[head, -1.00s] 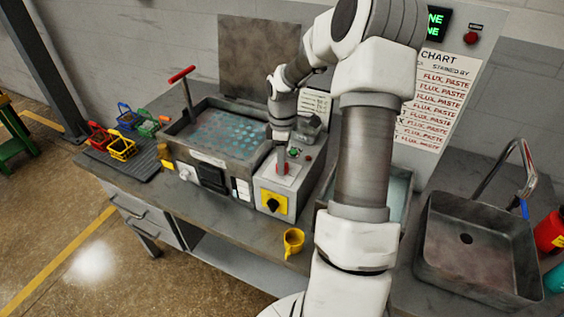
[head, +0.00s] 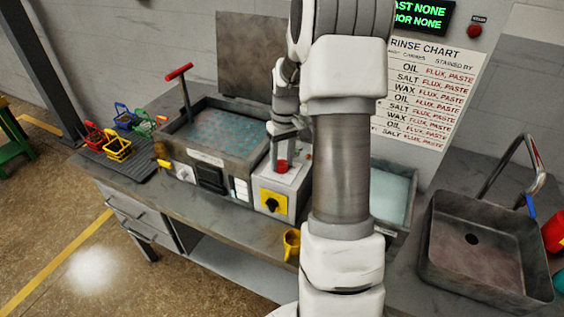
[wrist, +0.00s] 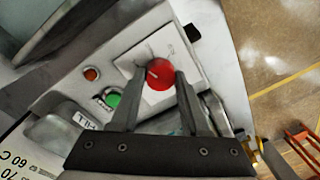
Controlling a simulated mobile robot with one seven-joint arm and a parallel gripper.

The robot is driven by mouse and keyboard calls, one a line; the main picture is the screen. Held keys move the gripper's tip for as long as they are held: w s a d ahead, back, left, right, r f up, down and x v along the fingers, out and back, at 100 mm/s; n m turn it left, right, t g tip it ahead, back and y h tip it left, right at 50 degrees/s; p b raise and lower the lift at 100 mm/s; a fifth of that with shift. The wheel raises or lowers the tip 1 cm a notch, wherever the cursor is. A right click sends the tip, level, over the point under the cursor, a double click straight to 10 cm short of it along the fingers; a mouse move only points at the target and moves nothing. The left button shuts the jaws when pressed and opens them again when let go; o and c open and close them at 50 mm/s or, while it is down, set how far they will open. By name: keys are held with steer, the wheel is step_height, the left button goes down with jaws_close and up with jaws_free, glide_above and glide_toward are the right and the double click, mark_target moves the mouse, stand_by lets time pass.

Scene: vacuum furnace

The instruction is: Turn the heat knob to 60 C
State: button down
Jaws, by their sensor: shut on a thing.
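A round red knob (wrist: 160,74) sits on a pale plate on top of a light grey control box (head: 294,181). My gripper (wrist: 161,84) is shut on the red knob, one finger on each side. In the head view my gripper (head: 283,154) reaches down to the knob, whose red side (head: 281,165) shows below the fingers. A short pale mark shows on the knob, but I cannot read its setting. A card (wrist: 18,158) with "60 C" and "70" shows in the wrist view's lower left corner.
The box also has a green button (wrist: 113,99), an orange-red light (wrist: 91,74) and a black dial on a yellow plate (head: 273,203). A tank (head: 244,164) stands to its left. A yellow cup (head: 291,243) is near the bench edge; a sink (head: 440,270) is at right.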

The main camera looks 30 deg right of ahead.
mark_target(285, 163)
steer(key=m+b, duration=0.1)
steer(key=m, duration=0.4)
steer(key=shift+m, duration=0.4)
stand_by(0.3)
steer(key=shift+c, duration=1.9)
jaws_free()
step_height(285, 163, up, 17)
steer(key=shift+s+d+r, duration=0.2)
steer(key=shift+s+d, duration=0.1)
steer(key=shift+d, duration=0.05)
steer(key=shift+a, duration=0.1)
